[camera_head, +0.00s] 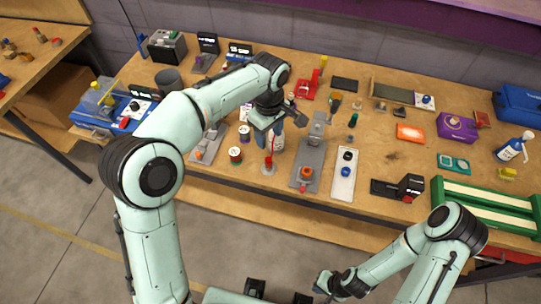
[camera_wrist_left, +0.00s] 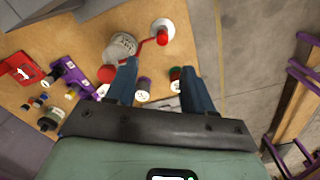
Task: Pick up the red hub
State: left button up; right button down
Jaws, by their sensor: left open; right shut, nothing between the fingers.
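A round orange-red piece (camera_head: 306,173), likely the red hub, sits on a grey slotted board (camera_head: 310,155) near the front of the bench. A separate red upright piece (camera_head: 269,160) stands on a pale round base and also shows in the left wrist view (camera_wrist_left: 162,38). My left gripper (camera_head: 271,134) is open and empty, above the bench to the left of the grey board. Its spread fingers (camera_wrist_left: 160,85) point toward jars and cans in the left wrist view. My right gripper (camera_head: 325,283) is shut and empty, low in front of the bench.
A white board (camera_head: 344,175) with dark and blue round pieces lies right of the grey board. A green crate (camera_head: 485,206) is at the right.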

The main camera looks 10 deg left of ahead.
pick_arm(q)
send_over(268, 159)
notch_tip(268, 159, down, 5)
jog(key=shift+s+d+f+b, duration=0.1)
jog(key=shift+s+d+b, duration=0.05)
jog(key=shift+b, duration=0.15)
jog(key=shift+f, duration=0.55)
notch_tip(268, 159, down, 5)
jog(key=shift+f, duration=0.1)
grip_shut()
